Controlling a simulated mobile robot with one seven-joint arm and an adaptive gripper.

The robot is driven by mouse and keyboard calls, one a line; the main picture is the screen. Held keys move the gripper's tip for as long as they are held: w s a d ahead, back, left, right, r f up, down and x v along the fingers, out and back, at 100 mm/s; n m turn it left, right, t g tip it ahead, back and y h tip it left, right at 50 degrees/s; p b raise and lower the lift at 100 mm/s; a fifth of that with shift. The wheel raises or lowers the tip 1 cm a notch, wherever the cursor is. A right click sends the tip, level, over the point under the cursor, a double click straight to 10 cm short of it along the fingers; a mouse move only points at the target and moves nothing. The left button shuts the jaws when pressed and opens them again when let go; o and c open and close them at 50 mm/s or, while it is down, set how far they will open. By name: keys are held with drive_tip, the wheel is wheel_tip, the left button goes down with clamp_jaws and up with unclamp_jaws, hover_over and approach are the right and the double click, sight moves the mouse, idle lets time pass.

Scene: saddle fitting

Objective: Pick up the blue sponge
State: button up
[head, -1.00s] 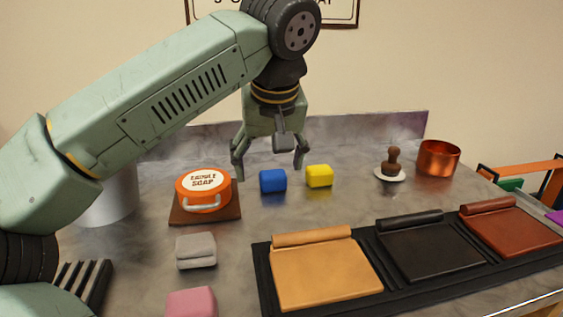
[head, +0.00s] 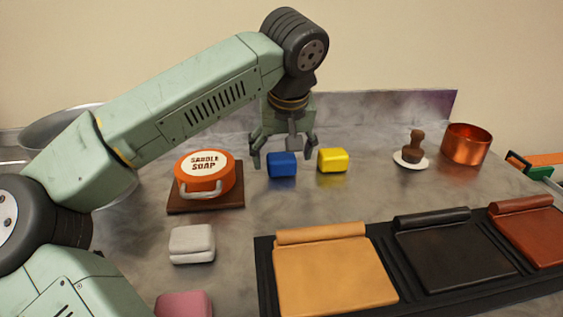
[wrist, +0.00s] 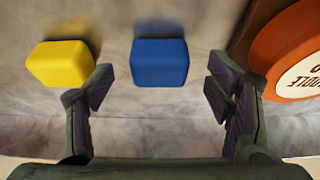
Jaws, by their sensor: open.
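The blue sponge (head: 282,165) is a small rounded block on the grey worktop, between the saddle soap tin and the yellow sponge. My gripper (head: 284,160) is open just above and behind it, with its fingers pointing down. In the wrist view the blue sponge (wrist: 159,63) lies ahead of the gap between my open fingers (wrist: 161,92), and nothing is held. It appears apart from both fingers. The yellow sponge (wrist: 62,64) lies close to the finger on the left of the wrist view.
The orange saddle soap tin (head: 205,174) sits on a brown board left of the blue sponge. The yellow sponge (head: 332,160) is close on the right. Grey (head: 191,244) and pink (head: 184,304) blocks lie nearer. Leather pieces on a black tray (head: 265,285) fill the front right.

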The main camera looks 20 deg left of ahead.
drive_tip(key=shift+x, duration=1.3)
drive_tip(key=shift+w, duration=0.1)
drive_tip(key=shift+c, duration=0.5)
drive_tip(key=c, duration=1)
